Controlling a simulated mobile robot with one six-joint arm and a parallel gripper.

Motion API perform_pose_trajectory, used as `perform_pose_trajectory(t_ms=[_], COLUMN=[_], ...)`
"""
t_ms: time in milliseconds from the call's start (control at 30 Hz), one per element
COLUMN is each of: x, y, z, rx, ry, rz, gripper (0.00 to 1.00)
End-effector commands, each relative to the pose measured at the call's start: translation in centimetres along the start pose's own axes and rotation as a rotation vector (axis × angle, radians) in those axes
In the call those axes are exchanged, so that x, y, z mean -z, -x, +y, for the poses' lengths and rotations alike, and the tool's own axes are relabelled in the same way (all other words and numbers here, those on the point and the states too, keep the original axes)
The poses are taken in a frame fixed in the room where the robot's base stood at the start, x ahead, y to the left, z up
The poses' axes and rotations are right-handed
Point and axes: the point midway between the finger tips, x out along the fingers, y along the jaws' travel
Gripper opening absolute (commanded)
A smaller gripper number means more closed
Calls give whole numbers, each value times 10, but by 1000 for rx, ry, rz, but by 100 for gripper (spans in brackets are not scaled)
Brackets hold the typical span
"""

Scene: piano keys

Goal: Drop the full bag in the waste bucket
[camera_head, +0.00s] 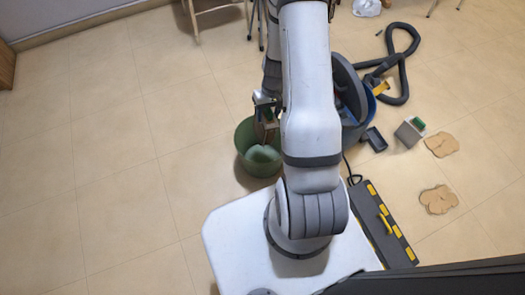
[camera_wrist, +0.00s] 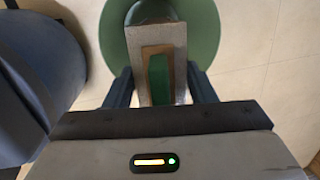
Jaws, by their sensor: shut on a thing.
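The waste bucket is a round green bucket (camera_head: 243,158) on the floor, left of my arm in the head view. Its rim also shows in the wrist view (camera_wrist: 112,40). My gripper (camera_head: 266,104) is over the bucket, with its jaws shut on the bag (camera_wrist: 178,42), a greyish slab with a brown plate and green piece facing the wrist camera. In the wrist view my gripper (camera_wrist: 161,84) has one finger on each side of the bag. The bag overlaps the bucket's opening. How deep its far end reaches is hidden.
A blue and grey vacuum cleaner (camera_head: 349,92) with a black hose (camera_head: 402,72) stands right of my arm. A grey block with a green part (camera_head: 408,133), a dark tray (camera_head: 375,139) and two brown flat pieces (camera_head: 441,145) lie further right. The floor at left is clear.

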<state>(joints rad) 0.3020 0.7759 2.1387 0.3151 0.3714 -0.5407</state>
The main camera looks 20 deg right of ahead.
Motion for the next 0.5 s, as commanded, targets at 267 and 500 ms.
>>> perform_pose_trajectory(t_ms=[267,500], x=[3,4], y=[-35,-39], z=[5,6], rx=[1,1], ry=[-3,-2], rz=[-1,0], gripper=[0,0])
